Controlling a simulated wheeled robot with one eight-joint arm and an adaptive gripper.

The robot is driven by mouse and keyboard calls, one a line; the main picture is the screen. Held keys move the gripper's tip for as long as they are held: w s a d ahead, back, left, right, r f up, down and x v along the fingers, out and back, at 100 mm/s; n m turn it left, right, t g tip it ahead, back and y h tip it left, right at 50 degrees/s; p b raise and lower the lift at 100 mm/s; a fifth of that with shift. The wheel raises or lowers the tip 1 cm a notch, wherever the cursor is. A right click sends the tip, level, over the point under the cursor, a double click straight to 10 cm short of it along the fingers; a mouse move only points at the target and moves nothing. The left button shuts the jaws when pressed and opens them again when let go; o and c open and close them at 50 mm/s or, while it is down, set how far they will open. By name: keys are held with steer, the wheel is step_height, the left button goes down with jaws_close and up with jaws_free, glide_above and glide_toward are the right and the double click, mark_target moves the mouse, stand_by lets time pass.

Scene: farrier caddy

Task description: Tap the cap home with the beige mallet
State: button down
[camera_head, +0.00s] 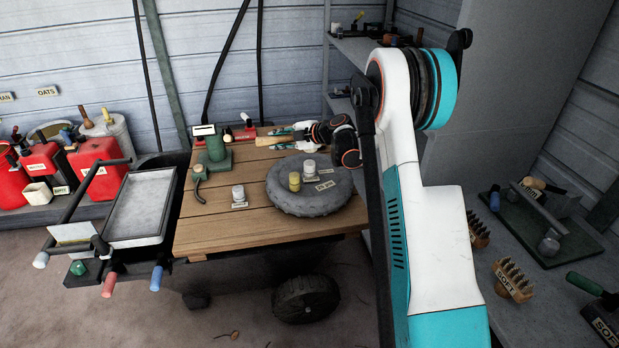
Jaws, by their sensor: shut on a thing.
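A round grey pad (290,205) lies on the table in front of the gripper. On it stand a yellow cylinder (295,182) and a pale grey cylinder (309,171). Another pale cylinder (238,194) stands left of the pad. Which piece is the cap, I cannot tell.
A green device (213,152) stands at the table's back left, beside red holders (246,131) along the back edge. A grey tray (138,208) hangs at left, near red cans (97,165). Brushes (514,281) lie on the right shelf. The table's front left is clear.

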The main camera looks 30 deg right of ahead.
steer(key=shift+r, duration=0.1)
steer(key=shift+r+p, duration=1.35)
steer(key=shift+r, duration=1.15)
